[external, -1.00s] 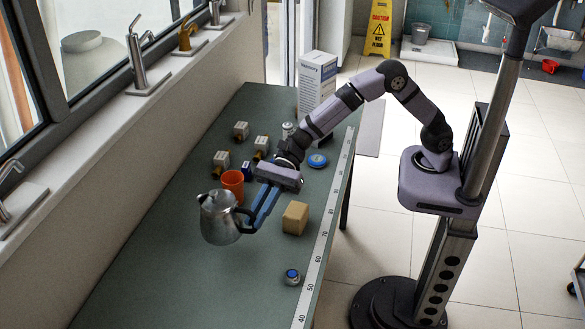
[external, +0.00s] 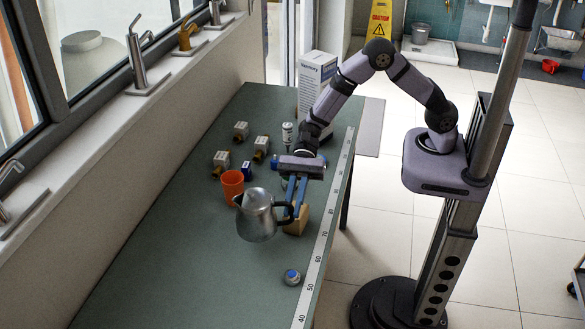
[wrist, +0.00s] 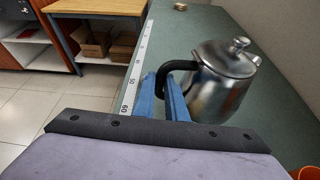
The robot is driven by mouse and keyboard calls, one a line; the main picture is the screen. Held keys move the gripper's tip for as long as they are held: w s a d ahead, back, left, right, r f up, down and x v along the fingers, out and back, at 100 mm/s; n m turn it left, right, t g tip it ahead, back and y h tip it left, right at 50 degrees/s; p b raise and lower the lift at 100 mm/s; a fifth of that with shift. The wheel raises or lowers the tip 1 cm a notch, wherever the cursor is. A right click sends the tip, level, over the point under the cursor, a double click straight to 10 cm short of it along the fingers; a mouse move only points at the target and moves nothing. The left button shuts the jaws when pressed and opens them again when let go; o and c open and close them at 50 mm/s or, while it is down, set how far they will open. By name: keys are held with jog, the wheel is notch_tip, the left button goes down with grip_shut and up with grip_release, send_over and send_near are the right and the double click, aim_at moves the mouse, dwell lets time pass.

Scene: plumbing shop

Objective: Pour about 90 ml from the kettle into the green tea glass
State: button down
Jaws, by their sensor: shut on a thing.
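The kettle (external: 257,222) is a silver metal pot with a lid and a dark handle. It looks about upright in the external view, its spout to the left. My gripper (external: 293,207) is shut on the handle, on the kettle's right side. In the wrist view the blue fingers (wrist: 168,92) close around the dark handle, with the kettle body (wrist: 215,85) to their right. The kettle seems held above the table. I cannot clearly make out a green tea glass; my gripper and wrist hide part of the table behind them.
An orange cup (external: 232,184) stands left of the kettle. Brass-and-white valves (external: 221,161), a small blue box (external: 246,169) and a white can (external: 288,135) stand farther back. A small blue-topped jar (external: 292,277) is in front.

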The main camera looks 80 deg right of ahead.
jog(key=s+d+r+n+g+p, duration=0.1)
jog(key=s+d+n+g+p, duration=0.25)
jog(key=s+d+p, duration=0.9)
jog(key=s+d+f+m+t+b, duration=0.6)
jog(key=d+t, duration=0.1)
jog(key=d, duration=0.2)
jog(key=shift+s+d+f+m, duration=0.25)
jog(key=shift+d+m, duration=0.1)
jog(key=shift+d, duration=0.05)
